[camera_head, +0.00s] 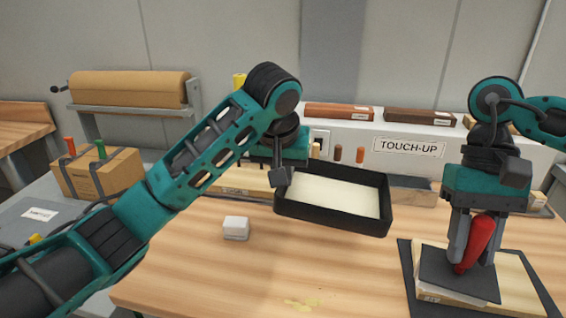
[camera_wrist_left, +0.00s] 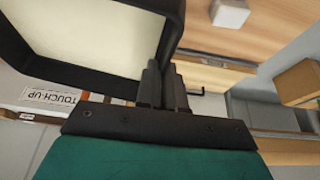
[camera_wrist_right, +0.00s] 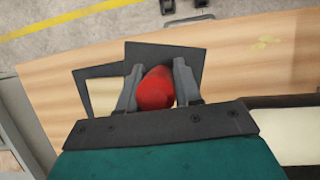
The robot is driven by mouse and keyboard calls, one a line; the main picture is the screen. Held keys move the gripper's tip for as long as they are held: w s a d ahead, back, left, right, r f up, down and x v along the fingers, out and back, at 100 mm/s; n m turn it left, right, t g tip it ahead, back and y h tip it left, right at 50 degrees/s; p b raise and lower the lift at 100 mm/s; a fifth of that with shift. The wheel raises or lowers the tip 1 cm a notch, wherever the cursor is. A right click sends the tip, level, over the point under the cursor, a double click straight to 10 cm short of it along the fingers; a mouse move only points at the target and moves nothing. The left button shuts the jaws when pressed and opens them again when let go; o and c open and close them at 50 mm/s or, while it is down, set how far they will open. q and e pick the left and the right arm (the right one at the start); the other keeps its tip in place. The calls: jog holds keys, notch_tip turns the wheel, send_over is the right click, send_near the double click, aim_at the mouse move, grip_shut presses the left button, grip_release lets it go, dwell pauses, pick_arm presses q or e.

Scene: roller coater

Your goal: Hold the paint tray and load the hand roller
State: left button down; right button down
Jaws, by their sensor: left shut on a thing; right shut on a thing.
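The black paint tray (camera_head: 345,222) holds a flat cream layer and sits right of my left gripper. My left gripper (camera_head: 280,178) is shut on the tray's left wall. In the left wrist view the fingers (camera_wrist_left: 166,88) close at the edge of the tray (camera_wrist_left: 165,55). My right gripper (camera_head: 470,245) is shut on the red handle of the hand roller (camera_head: 477,240); the handle (camera_wrist_right: 156,88) also shows between the fingers in the right wrist view. A dark square piece (camera_head: 458,280) shows at the handle's lower end. I cannot tell whether it touches the board below.
A pale board (camera_head: 515,285) lies on a dark mat (camera_head: 405,260) at right. A small white block (camera_head: 236,228) stands on the wooden table (camera_head: 200,270). A white TOUCH-UP shelf (camera_head: 360,160) stands behind. The table's front middle is clear except for a yellow smear (camera_head: 298,304).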

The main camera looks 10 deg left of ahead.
pick_arm(q)
jog(key=shift+w+d+f+b, duration=0.1)
jog(key=shift+f+b, duration=0.25)
jog(key=shift+f, duration=2.5)
jog(key=shift+w+f+b, duration=0.1)
jog(key=shift+f+b, duration=0.2)
jog(key=shift+f, duration=2.5)
jog(key=shift+s+f, duration=0.1)
jog(key=shift+f, duration=0.65)
jog(key=c, duration=1.2)
grip_release()
jog(key=shift+o, duration=0.2)
jog(key=shift+c, duration=0.5)
grip_shut()
